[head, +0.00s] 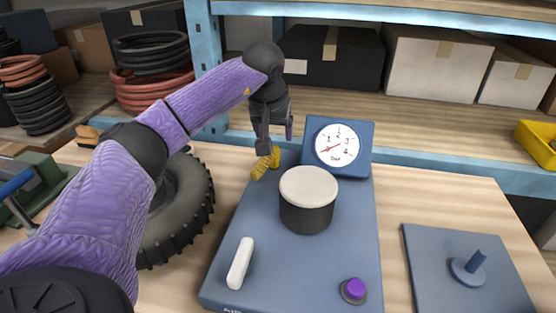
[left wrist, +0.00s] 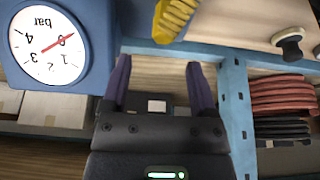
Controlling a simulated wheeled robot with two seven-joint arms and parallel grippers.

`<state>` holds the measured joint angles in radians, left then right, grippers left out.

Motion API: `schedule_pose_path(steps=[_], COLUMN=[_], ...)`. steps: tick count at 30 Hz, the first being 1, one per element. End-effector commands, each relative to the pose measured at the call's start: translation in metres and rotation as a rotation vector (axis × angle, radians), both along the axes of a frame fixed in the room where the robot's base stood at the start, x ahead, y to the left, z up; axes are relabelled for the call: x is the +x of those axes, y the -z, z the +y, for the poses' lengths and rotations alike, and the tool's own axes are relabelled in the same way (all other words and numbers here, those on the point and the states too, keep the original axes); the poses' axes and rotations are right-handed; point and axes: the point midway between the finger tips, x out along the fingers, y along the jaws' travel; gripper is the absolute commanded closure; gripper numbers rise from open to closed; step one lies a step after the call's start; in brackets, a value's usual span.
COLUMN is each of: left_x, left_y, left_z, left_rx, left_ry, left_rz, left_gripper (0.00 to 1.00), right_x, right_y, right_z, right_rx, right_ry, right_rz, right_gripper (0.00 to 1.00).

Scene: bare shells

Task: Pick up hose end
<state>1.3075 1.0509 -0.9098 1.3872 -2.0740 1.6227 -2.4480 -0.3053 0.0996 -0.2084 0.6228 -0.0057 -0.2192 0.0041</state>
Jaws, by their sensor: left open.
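The yellow ribbed hose end (head: 265,163) stands at the back left edge of the blue pump base (head: 250,230), left of the gauge (head: 337,146). My left gripper (head: 277,138) is just above and behind it, fingers pointing down. In the left wrist view my left gripper (left wrist: 160,72) is open with nothing between its fingers. The yellow hose end (left wrist: 174,18) shows there beyond the fingertips, apart from them, cut off by the top edge. The gauge (left wrist: 48,45) is at left in that view. My right gripper is not in view.
A black tyre (head: 185,205) lies left of the pump, partly behind my left arm. A white-topped cylinder (head: 308,198) stands on the base. A blue plate with a peg (head: 468,268) is at right. Blue shelving (head: 205,40) with boxes stands behind.

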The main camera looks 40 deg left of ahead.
Motion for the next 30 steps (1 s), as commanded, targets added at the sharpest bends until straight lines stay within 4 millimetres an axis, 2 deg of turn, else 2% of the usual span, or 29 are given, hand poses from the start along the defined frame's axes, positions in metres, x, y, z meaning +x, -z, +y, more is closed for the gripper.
schedule_pose_path(steps=[1, 5, 10, 13, 19, 20, 30], left_x=[0.003, 0.008, 0.014, 0.018, 0.018, 0.018, 0.018], left_y=[0.011, 0.030, 0.064, 0.072, 0.071, 0.071, 0.071], left_z=[0.001, 0.005, 0.013, 0.015, 0.015, 0.015, 0.015], left_rx=[-0.002, -0.003, -0.006, -0.005, -0.005, -0.005, -0.005], left_ry=[0.000, 0.000, 0.001, 0.001, 0.001, 0.001, 0.001], left_rz=[0.004, 0.002, 0.002, -0.001, -0.003, -0.003, -0.003], left_gripper=[0.24, 0.24, 0.24, 0.24, 0.24, 0.29, 1.00], right_x=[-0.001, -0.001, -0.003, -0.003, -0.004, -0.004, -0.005], right_y=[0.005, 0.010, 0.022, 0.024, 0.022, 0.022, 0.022], right_z=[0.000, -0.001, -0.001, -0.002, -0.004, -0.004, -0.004], right_rx=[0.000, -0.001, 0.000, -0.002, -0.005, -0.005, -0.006], right_ry=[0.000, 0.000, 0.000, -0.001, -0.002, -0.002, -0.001], right_rz=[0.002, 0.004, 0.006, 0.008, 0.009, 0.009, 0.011], right_gripper=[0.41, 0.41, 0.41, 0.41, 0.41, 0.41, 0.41])
